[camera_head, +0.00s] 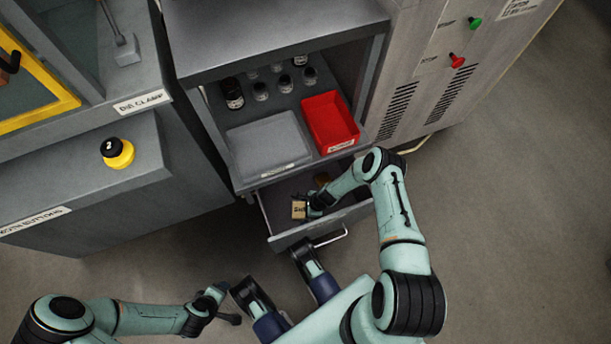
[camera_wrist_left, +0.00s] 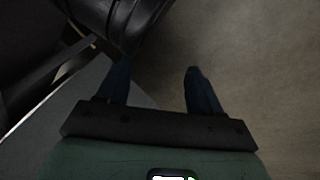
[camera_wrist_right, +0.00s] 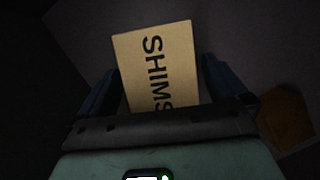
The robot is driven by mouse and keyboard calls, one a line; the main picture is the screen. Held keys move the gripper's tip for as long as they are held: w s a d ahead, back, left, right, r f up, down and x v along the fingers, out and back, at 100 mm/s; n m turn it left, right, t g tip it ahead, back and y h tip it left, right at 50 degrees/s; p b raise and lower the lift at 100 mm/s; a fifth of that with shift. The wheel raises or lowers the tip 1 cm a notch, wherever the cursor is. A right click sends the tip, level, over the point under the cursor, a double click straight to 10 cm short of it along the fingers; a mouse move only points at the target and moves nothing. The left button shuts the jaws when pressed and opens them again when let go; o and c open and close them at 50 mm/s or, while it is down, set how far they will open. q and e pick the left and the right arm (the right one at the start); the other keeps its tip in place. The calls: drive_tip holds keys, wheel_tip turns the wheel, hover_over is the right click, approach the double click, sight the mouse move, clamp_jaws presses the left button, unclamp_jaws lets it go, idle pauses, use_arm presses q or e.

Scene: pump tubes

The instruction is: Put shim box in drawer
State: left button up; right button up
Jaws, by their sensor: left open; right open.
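The shim box (camera_head: 299,209) is a small tan box inside the open drawer (camera_head: 285,239) below the cabinet's shelf. In the right wrist view the box (camera_wrist_right: 157,62), lettered "SHIMS", lies between the fingers of my right gripper (camera_wrist_right: 160,88). Those fingers are open, with a gap showing on at least one side of the box. In the head view my right gripper (camera_head: 309,204) reaches down into the drawer at the box. My left gripper (camera_head: 222,304) is open and empty, low on the left, away from the drawer; its fingers show in the left wrist view (camera_wrist_left: 158,88).
A red bin (camera_head: 330,122) and a grey lidded box (camera_head: 268,146) stand on the shelf above the drawer, with several dark bottles (camera_head: 261,91) behind. An orange-brown item (camera_wrist_right: 287,118) lies beside my right gripper. The drawer handle (camera_head: 331,238) faces me.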

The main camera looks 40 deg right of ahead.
drive_tip(key=p+v, duration=0.1)
drive_tip(key=v, duration=0.2)
drive_tip(key=shift+r, duration=0.25)
use_arm(q)
drive_tip(key=s+d+r+h+p, duration=0.1)
drive_tip(key=s+d+r+p, duration=0.2)
drive_tip(key=r, duration=0.2)
drive_tip(key=shift+r+m+g, duration=0.3)
drive_tip(key=shift+r+g, duration=0.05)
drive_tip(key=shift+g, duration=0.05)
use_arm(e)
drive_tip(key=v, duration=0.8)
drive_tip(key=shift+r, duration=0.3)
drive_tip(key=shift+d, duration=0.1)
